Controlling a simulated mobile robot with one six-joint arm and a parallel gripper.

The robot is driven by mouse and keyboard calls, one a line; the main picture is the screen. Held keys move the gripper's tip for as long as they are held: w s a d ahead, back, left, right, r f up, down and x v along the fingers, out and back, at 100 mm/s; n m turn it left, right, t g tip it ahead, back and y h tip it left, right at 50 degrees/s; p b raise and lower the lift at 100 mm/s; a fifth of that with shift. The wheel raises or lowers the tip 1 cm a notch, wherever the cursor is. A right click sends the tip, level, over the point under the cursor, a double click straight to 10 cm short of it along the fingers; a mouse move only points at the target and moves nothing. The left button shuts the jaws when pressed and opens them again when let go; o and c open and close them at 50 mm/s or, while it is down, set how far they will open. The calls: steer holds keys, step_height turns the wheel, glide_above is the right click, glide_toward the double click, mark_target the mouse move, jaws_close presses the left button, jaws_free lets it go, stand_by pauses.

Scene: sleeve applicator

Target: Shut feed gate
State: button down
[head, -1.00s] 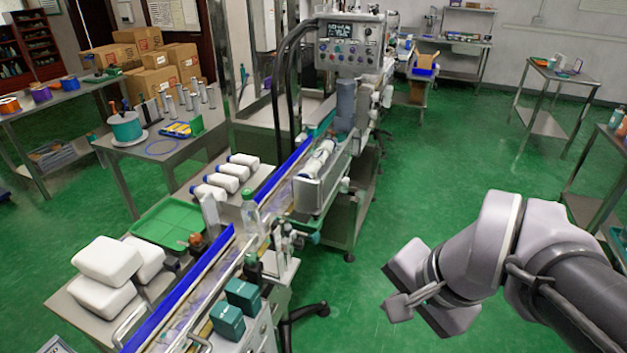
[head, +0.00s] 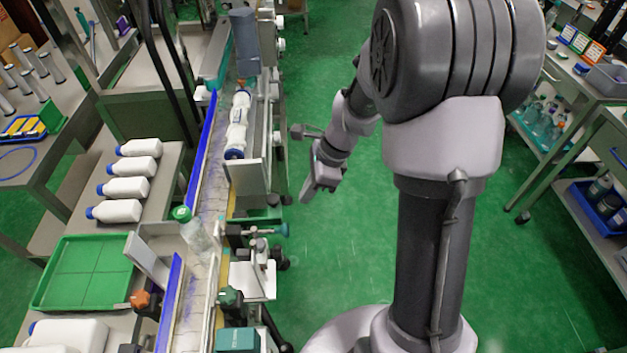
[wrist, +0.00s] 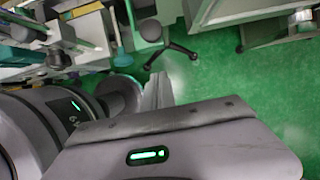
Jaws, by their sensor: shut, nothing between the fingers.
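In the head view, a grey metal plate (head: 148,262) stands beside the feed lane, near a break in the blue rail; it looks like the feed gate, standing angled away from the lane, but I cannot be certain. A clear bottle with a green cap (head: 195,236) stands in the lane just right of it. My gripper (head: 308,188) is shut and empty, over the floor to the right of the conveyor, well apart from the plate. In the wrist view its fingers (wrist: 157,92) are together, with green floor beyond. The plate cannot be made out there.
The conveyor (head: 187,305) runs between my arm and the plate, with clamps and knobs (head: 262,250) along its near side. White bottles (head: 122,190) and a green tray (head: 88,272) lie on the left table. Open floor (head: 335,250) is beneath my gripper.

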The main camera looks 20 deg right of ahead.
steer(key=shift+w+a+r+b, duration=0.15)
steer(key=shift+w+a, duration=0.25)
steer(key=shift+a, duration=0.6)
steer(key=shift+w+a+f+b, duration=0.15)
steer(key=shift+w+a, duration=0.2)
steer(key=shift+a, duration=0.6)
steer(key=shift+r, duration=0.1)
steer(key=w+a+p, duration=0.1)
steer(key=w+a, duration=0.2)
steer(key=a, duration=0.6)
steer(key=shift+a, duration=0.1)
